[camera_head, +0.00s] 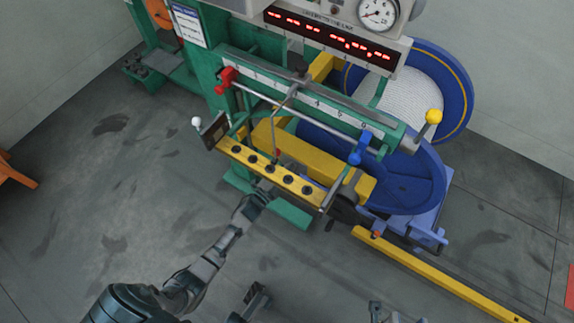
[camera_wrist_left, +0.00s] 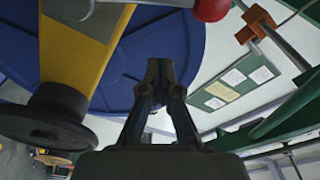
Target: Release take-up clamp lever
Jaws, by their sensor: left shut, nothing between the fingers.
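The green take-up machine has a thin lever with a small red knob (camera_head: 277,152) hanging in front of the yellow button bar. A red ball (camera_wrist_left: 210,8) shows at the top edge of the left wrist view, likely that knob. I cannot tell for sure which handle is the clamp lever. Other handles are a yellow knob (camera_head: 433,117), a blue clamp (camera_head: 361,148), a red clamp (camera_head: 227,78) and a white knob (camera_head: 196,121). My left gripper (camera_head: 262,193) is below the bar, apart from the knob. In its wrist view the fingers (camera_wrist_left: 158,68) are shut and empty.
The yellow bar (camera_head: 230,150) carries several black buttons; one (camera_wrist_left: 50,115) is close on the left in the wrist view. A blue reel (camera_head: 410,190) stands behind. A yellow rail (camera_head: 440,277) runs along the floor at right.

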